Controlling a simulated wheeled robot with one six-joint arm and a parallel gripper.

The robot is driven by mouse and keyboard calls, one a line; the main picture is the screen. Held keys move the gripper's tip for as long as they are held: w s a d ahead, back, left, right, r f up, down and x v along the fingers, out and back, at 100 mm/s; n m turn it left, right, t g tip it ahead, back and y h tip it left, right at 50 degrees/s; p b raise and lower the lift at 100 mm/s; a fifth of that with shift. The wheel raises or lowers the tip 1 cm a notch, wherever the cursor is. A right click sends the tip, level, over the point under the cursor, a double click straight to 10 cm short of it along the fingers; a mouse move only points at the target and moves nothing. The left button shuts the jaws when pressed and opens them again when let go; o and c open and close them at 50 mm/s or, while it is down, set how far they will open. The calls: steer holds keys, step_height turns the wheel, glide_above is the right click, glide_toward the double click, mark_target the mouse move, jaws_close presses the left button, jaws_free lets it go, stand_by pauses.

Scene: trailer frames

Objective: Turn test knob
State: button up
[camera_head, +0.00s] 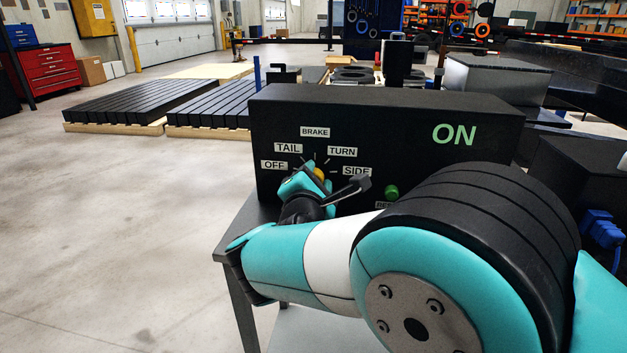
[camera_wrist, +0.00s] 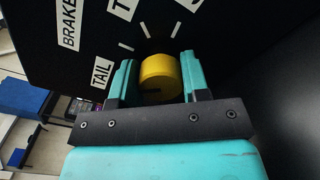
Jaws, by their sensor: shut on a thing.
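The black test box (camera_head: 380,115) stands on a grey table. Its front has a yellow knob (camera_head: 319,174) ringed by labels OFF, TAIL, BRAKE, TURN and SIDE. My gripper (camera_head: 310,179) is at the knob and partly hides it in the head view. In the wrist view, the yellow knob (camera_wrist: 160,76) sits between the two teal fingers of my gripper (camera_wrist: 159,80), which are shut on it. A dark mark shows low on the knob's face. I cannot tell for sure which label the knob points to.
A green button (camera_head: 392,192) is right of the knob, with a partly hidden label below. Green ON text (camera_head: 453,134) is at the box's upper right. My arm covers the lower right. Open floor (camera_head: 110,220) lies left of the table (camera_head: 240,240).

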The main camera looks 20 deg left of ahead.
stand_by(0.3)
steer(key=o, duration=0.9)
